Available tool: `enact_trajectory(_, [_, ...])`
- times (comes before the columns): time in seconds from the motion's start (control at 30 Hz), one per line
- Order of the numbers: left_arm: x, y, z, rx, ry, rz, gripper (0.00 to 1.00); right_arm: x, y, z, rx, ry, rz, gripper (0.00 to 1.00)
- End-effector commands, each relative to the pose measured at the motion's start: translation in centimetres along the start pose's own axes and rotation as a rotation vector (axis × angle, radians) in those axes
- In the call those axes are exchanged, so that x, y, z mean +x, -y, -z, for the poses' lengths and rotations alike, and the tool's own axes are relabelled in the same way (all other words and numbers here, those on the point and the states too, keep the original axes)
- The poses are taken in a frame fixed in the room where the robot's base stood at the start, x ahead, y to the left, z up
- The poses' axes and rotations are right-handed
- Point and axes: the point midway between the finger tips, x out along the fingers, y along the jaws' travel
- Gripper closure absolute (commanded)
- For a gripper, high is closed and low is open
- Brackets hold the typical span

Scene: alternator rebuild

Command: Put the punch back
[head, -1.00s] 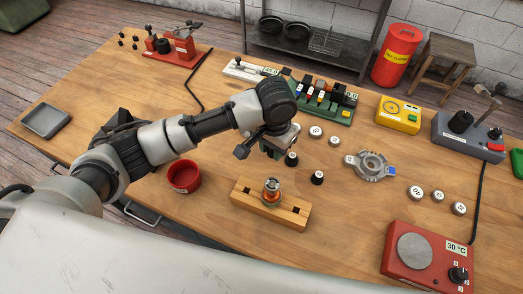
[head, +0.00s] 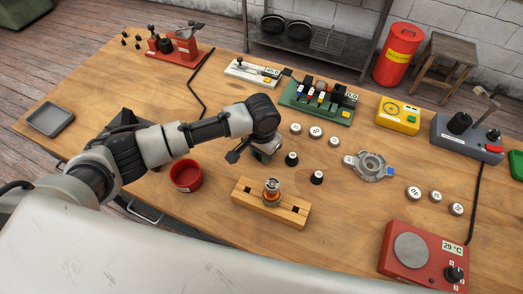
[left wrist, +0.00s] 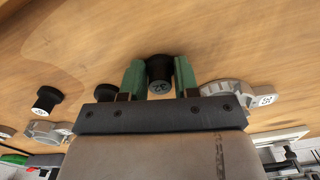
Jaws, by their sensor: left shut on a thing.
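My left gripper (head: 264,157) hangs over the table, behind the wooden block. In the left wrist view its green fingers (left wrist: 159,76) are shut on a black punch (left wrist: 160,68) with a light numbered end. The head view does not show the held punch clearly. Two more black punches stand on the table right of the gripper, one close by (head: 291,159) and one farther right (head: 317,177). The wooden block (head: 244,200) has dark square holes and carries a copper-coloured part with a metal shaft (head: 271,188). My right gripper is not in view.
A red bowl (head: 186,175) is left of the block. Silver-rimmed, white-topped pieces (head: 315,132) stand behind the punches. A grey metal housing (head: 369,165) and red hot plate (head: 428,256) are to the right. A green rack (head: 315,103) is behind. Bare wood lies left of the gripper.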

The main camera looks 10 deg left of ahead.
Motion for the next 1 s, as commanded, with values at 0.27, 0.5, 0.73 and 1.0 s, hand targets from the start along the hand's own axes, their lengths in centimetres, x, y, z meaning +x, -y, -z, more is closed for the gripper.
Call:
enact_trajectory(0.27, [0.1, 0.0, 0.0, 0.000, 0.001, 0.000, 0.44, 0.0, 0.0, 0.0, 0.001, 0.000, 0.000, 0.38])
enact_trajectory(0.5, [-0.1, 0.0, 0.0, 0.000, 0.000, 0.000, 0.44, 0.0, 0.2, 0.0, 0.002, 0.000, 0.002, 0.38])
enact_trajectory(0.73, [-3.2, 0.0, 0.1, 0.001, -0.003, -0.001, 0.44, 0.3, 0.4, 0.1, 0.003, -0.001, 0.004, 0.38])
enact_trajectory(1.0, [-8.9, 0.0, 0.1, 0.000, -0.004, -0.001, 0.44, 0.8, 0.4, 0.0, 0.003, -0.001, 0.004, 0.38])
